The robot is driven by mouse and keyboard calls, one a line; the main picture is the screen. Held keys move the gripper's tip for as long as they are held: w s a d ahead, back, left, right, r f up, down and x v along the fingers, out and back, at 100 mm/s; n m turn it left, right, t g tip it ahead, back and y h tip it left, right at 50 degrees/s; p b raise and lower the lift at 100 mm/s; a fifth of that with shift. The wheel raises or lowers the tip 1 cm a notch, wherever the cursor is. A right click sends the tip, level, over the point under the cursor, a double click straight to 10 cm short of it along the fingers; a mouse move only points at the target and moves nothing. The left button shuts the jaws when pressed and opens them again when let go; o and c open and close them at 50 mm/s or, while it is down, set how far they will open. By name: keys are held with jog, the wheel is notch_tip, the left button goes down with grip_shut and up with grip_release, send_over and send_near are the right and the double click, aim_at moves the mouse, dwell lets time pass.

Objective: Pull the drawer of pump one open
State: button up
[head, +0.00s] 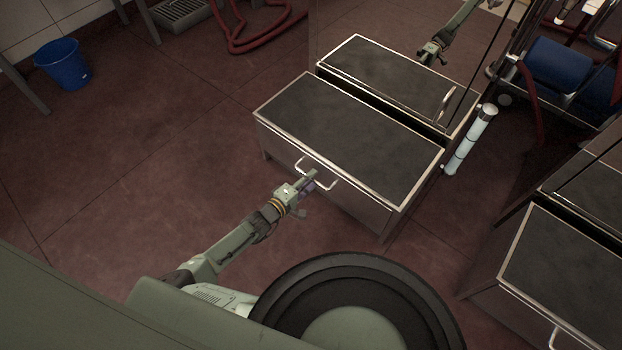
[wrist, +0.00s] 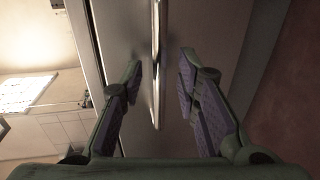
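A low metal drawer unit (head: 350,130) with a dark flat top and bright rim stands in the middle of the head view. Its front face carries a pale bar handle (head: 329,186). My gripper (head: 309,183) is at this handle, in front of the face. In the wrist view, my gripper (wrist: 158,85) is open, with its purple-padded fingers apart. The handle bar (wrist: 156,60) runs between them, with gaps on both sides. No pump number is readable, so I cannot tell which pump this is.
A shiny panel behind the unit appears to mirror it and my arm. A white cylinder (head: 470,140) stands at its right. Another dark-topped unit (head: 565,265) with a handle is at the lower right. A blue bucket (head: 62,65) is far left. The floor left of the unit is clear.

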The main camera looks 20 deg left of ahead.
jog(key=shift+w+d+f, duration=0.15)
jog(key=shift+w+d, duration=0.05)
jog(key=shift+w, duration=0.3)
grip_shut()
dwell(0.6)
